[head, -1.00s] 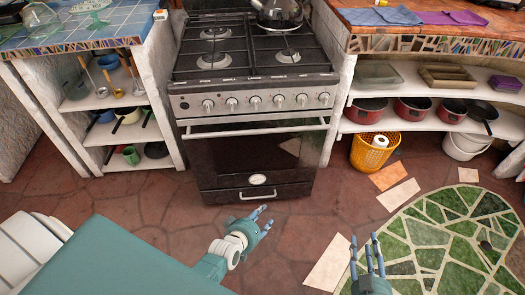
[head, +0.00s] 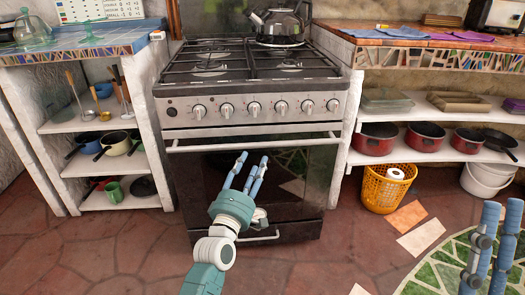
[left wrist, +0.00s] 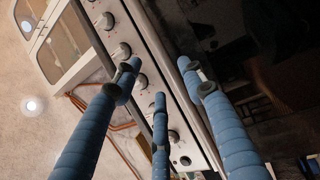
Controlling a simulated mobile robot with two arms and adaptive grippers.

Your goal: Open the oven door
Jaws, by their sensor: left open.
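The oven door (head: 300,190) is shut, with a dark glass front under the row of knobs. Its long pale handle bar (head: 195,149) runs level across the top of the door. My left gripper (head: 254,160) is open and empty in front of the door, its fingers pointing up toward the bar. I cannot tell whether they touch it. In the left wrist view the open left fingers (left wrist: 158,76) stand before the slanted knob panel (left wrist: 122,50), with the dark door to the right. My right gripper (head: 502,205) is at the right edge, fingers apart and empty.
Stove knobs (head: 253,107) sit just above the handle, and a kettle (head: 277,24) stands on the hob. A lower drawer handle (head: 262,238) is under the door. A yellow basket (head: 386,190) stands right of the oven. The tiled floor before the oven is clear.

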